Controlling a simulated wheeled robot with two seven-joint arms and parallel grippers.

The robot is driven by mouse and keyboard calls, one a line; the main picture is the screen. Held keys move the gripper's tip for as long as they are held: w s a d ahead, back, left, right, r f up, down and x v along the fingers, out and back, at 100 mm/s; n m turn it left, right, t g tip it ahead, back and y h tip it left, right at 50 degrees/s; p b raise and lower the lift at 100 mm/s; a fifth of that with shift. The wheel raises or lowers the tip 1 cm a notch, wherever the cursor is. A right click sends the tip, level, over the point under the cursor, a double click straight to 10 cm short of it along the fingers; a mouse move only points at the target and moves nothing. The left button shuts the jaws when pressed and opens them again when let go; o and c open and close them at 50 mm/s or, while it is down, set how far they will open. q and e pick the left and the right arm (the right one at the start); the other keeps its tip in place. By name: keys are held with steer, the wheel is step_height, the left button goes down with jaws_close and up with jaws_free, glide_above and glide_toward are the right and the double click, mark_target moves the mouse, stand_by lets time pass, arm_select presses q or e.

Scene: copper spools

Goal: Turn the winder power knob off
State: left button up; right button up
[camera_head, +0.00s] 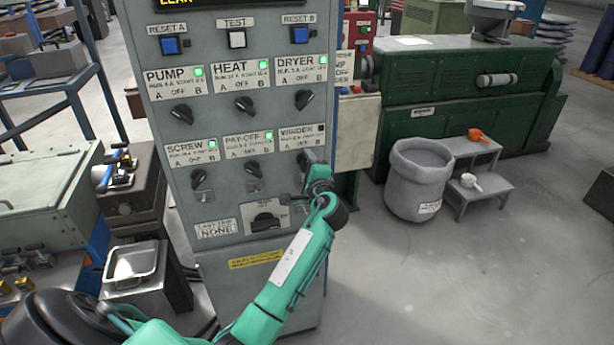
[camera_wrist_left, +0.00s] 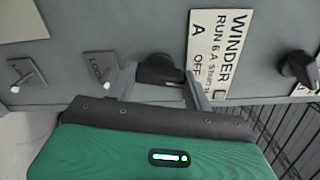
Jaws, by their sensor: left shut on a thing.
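The winder knob (camera_wrist_left: 160,68) is a black rotary knob on the grey control panel (camera_head: 228,60). It sits by the WINDER label (camera_wrist_left: 222,45), marked A, OFF and B, which also shows in the head view (camera_head: 300,146). The winder's small lamp (camera_head: 320,128) looks dark. My left gripper (camera_wrist_left: 160,84) is shut on the winder knob, one finger on each side of it. In the head view the left gripper (camera_head: 308,168) hides most of the knob at the panel's right edge. The knob's exact pointing is hard to tell. My right gripper is not in view.
The pump, heat, dryer, screw and pay-off knobs stand near, with green lamps lit. The dryer knob (camera_head: 304,98) is directly above. A larger black switch (camera_head: 265,220) is below left. A grey bin (camera_head: 418,178) and step stool (camera_head: 470,172) stand right; floor in front is clear.

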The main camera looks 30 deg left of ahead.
arm_select(q)
steer(key=shift+f+n+b, duration=0.25)
steer(key=shift+n+b, duration=0.55)
steer(key=shift+b, duration=0.05)
steer(key=shift+r+n+b, duration=0.1)
steer(key=shift+n+b, duration=0.25)
steer(key=shift+n, duration=0.05)
steer(key=o, duration=1)
steer(key=shift+r, duration=0.1)
steer(key=shift+b+v, duration=1.85)
steer(key=shift+v, duration=5.15)
